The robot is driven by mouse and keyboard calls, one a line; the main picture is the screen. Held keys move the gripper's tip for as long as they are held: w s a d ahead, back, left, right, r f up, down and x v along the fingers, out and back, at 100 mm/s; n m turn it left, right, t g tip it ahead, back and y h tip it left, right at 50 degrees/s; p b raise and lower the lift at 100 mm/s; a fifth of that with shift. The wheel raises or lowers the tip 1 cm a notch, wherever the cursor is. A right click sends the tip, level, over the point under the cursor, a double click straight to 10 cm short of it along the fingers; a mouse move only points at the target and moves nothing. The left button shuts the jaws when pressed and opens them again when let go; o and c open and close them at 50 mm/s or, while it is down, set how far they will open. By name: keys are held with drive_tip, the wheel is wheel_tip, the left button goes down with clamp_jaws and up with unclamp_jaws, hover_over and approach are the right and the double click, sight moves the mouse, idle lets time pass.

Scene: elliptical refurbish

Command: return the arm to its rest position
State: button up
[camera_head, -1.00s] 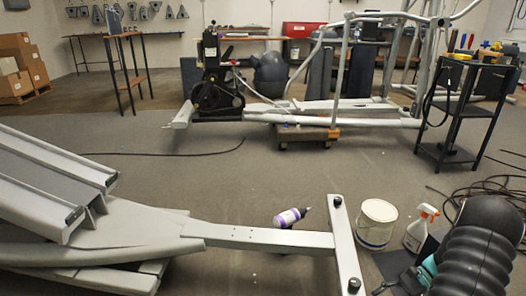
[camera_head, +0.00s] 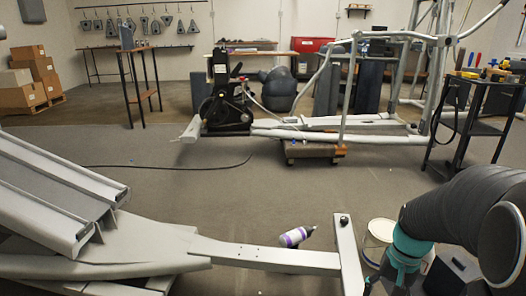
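My arm (camera_head: 452,222), in a dark ribbed sleeve with a teal band, reaches in at the lower right of the head view. It is bent, with its teal part pointing down towards the floor. My gripper is at the bottom edge below the teal part, mostly cut off and hidden, so its fingers cannot be made out. I see nothing held.
A grey metal frame (camera_head: 265,257) fills the lower left, with a purple-labelled bottle (camera_head: 297,237) behind its beam. A black tool cart (camera_head: 475,125) stands at right. An elliptical machine (camera_head: 335,134) stands farther back. The middle floor (camera_head: 200,190) is clear.

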drive_tip(key=s+a+r+n+t+p, duration=0.1)
drive_tip(key=s+a+r+n+t, duration=0.1)
drive_tip(key=a+r, duration=0.4)
drive_tip(key=s+a+r+n+t+h+p, duration=0.1)
drive_tip(key=s+a+r+n+t+p, duration=0.1)
drive_tip(key=s+a+r, duration=0.4)
wheel_tip(320, 180, up, 5)
drive_tip(key=shift+s+f+n+t, duration=0.15)
drive_tip(key=shift+s+n+t, duration=0.55)
drive_tip(key=shift+t, duration=0.5)
